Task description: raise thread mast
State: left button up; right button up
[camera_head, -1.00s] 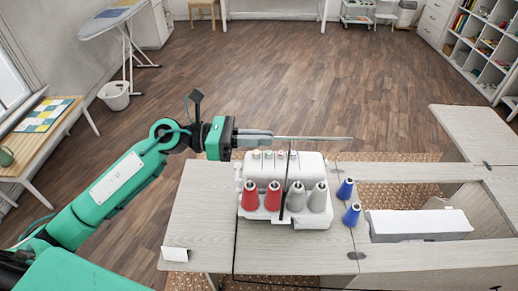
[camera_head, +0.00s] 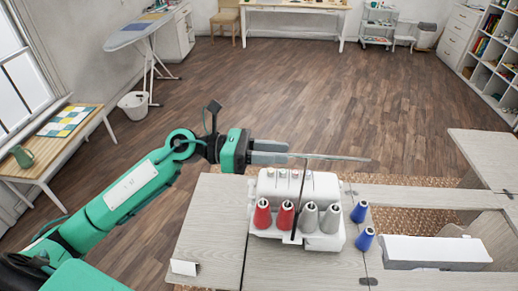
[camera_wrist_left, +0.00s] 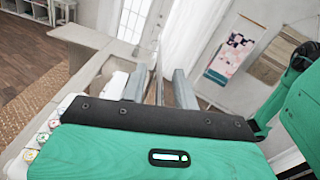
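The white overlock machine (camera_head: 322,187) stands on the wooden cabinet top, with two red and two grey thread cones along its front. Its thread mast is a thin dark upright post (camera_head: 296,222) topped by a long, thin crossbar (camera_head: 340,158). My left gripper (camera_head: 288,153) is at the left end of the crossbar, above the machine. In the left wrist view, its two grey fingers (camera_wrist_left: 159,88) stand apart, with the thin crossbar (camera_wrist_left: 158,84) between them and gaps visible on both sides. The fingers look open. My right gripper is not in view.
Two blue cones (camera_head: 359,212) stand right of the machine. A small white card (camera_head: 184,267) is at the front left. The floor behind the cabinet is clear.

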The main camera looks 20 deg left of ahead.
pick_arm(q)
jog(key=shift+s+a+f+b, duration=0.1)
jog(key=shift+a+f+b, duration=0.2)
jog(key=shift+a, duration=0.1)
jog(key=b+v, duration=0.7)
jog(key=v, duration=0.5)
jog(key=shift+s+a+r, duration=0.2)
jog(key=shift+a+r, duration=0.2)
